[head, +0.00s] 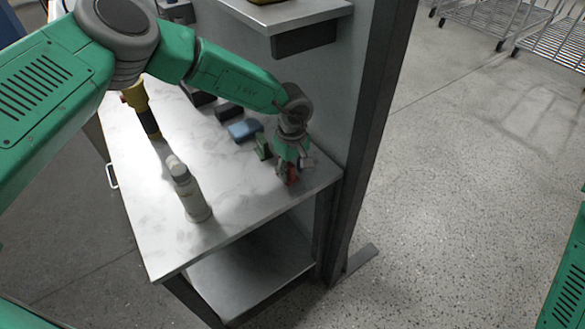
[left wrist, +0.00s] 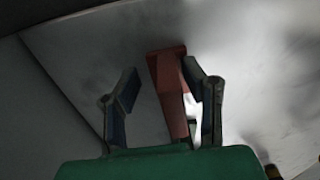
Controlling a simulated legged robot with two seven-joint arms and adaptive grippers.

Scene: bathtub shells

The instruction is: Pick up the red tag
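The red tag (left wrist: 170,85) shows in the left wrist view as a long red piece between the two fingers of my left gripper (left wrist: 159,88). The right finger is close beside it, and a gap shows between the left finger and the tag. In the head view the red tag (head: 292,174) is a small red patch, partly hidden by my left gripper (head: 290,165), which points down over the right part of the counter. The left gripper is open around the tag. My right gripper is not in view.
The marble-look counter (head: 150,215) holds a pale bottle (head: 190,193), a black and yellow item (head: 143,110), a blue box (head: 244,129) and a green item (head: 263,147) close to my left gripper. A wall and post (head: 365,130) stand at right. A shelf (head: 290,14) overhangs the back.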

